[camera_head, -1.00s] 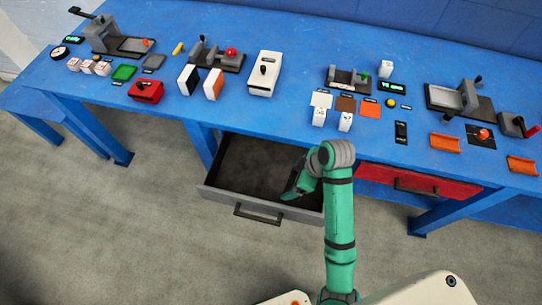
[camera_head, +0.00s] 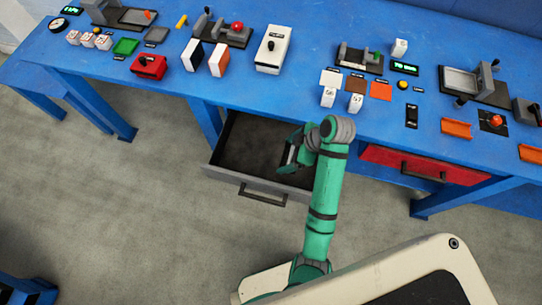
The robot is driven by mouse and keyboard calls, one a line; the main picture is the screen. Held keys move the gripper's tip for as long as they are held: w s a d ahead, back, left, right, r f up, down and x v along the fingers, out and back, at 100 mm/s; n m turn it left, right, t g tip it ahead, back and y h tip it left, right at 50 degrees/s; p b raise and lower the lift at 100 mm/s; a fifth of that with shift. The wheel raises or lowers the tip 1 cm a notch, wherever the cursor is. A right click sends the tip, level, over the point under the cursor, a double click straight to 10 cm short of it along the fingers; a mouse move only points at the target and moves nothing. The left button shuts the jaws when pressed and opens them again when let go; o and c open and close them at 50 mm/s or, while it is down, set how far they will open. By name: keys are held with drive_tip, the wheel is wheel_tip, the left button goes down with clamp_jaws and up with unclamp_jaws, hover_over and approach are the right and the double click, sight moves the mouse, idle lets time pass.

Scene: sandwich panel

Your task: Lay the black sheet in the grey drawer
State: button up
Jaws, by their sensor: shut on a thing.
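The grey drawer (camera_head: 236,180) is pulled open below the blue table, left of the red drawer. Its inside is dark, and I see nothing lying in the part that shows. My gripper (camera_head: 289,157) is over the right part of the drawer, pointing left and down. It is shut on the black sheet (camera_head: 292,154), of which only a narrow dark piece shows at the fingers. The sheet is hard to make out against the dark drawer inside, and I cannot tell its gap to the drawer floor.
The closed red drawer (camera_head: 423,165) is just right of my arm. The blue table (camera_head: 310,97) above carries small fixtures, coloured plates and blocks. A table leg (camera_head: 207,122) stands by the drawer's left side. The floor before the drawer is clear.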

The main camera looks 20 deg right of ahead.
drive_tip(key=shift+w+a+f, duration=0.7)
drive_tip(key=shift+f, duration=0.35)
drive_tip(key=shift+w+a+f, duration=0.7)
drive_tip(key=shift+f, duration=0.35)
drive_tip(key=shift+w+a+f, duration=0.7)
drive_tip(key=shift+f, duration=0.35)
drive_tip(key=shift+w+a+f, duration=0.1)
drive_tip(key=shift+f, duration=0.8)
drive_tip(key=shift+w+a+f, duration=0.1)
drive_tip(key=shift+f, duration=0.75)
drive_tip(key=shift+f, duration=0.65)
drive_tip(key=o, duration=0.9)
drive_tip(key=shift+o, duration=0.2)
drive_tip(key=shift+r, duration=0.15)
